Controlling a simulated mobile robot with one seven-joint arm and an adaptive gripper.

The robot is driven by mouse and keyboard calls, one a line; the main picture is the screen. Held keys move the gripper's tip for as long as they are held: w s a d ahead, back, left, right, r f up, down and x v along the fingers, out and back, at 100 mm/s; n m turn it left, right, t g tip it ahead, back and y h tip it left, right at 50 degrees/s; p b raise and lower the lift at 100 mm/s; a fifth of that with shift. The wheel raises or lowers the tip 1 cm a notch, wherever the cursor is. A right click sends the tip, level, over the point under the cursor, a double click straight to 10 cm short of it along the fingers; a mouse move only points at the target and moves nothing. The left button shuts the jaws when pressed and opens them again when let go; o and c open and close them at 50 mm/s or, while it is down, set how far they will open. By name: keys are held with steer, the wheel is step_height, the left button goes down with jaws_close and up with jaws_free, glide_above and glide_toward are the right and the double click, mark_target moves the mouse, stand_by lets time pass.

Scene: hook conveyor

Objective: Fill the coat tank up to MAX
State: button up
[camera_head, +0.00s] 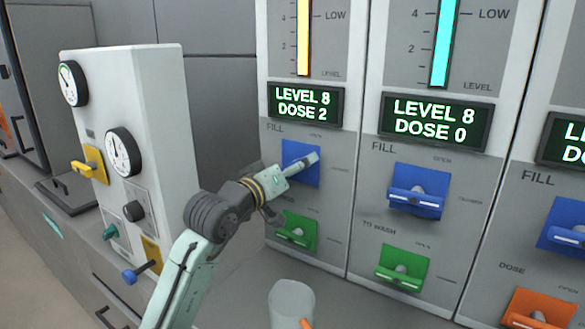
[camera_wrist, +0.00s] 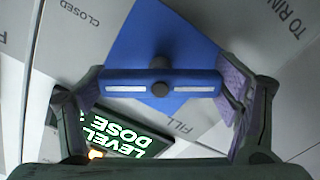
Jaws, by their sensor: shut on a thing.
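A blue FILL handle on its blue plate (camera_head: 293,173) sits on the left panel column in the head view. My gripper (camera_head: 305,161) is at this plate. In the wrist view, its fingers are shut on the two ends of the blue handle (camera_wrist: 190,82). The handle's exact turn between OPEN and CLOSED is hard to tell. The display above it (camera_head: 305,105) reads LEVEL 8, DOSE 2. A yellow level gauge (camera_head: 303,35) stands above that, its top cut off. No tank name, coat or other, and no MAX mark is readable here.
The middle column has a display (camera_head: 435,121) reading LEVEL 8, DOSE 0, a blue FILL handle (camera_head: 417,199) and a green handle (camera_head: 401,270). A green handle (camera_head: 296,233) is below my gripper.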

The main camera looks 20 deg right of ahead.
steer(key=shift+f+m+b, duration=0.1)
steer(key=shift+m+b, duration=0.2)
steer(key=shift+b, duration=0.05)
steer(key=shift+f+m+b, duration=0.1)
steer(key=shift+m+b, duration=0.65)
steer(key=shift+m, duration=0.15)
steer(key=shift+m+b, duration=1.1)
steer(key=shift+m, duration=0.7)
steer(key=o, duration=1.1)
steer(key=shift+r, duration=0.2)
steer(key=v, duration=1.2)
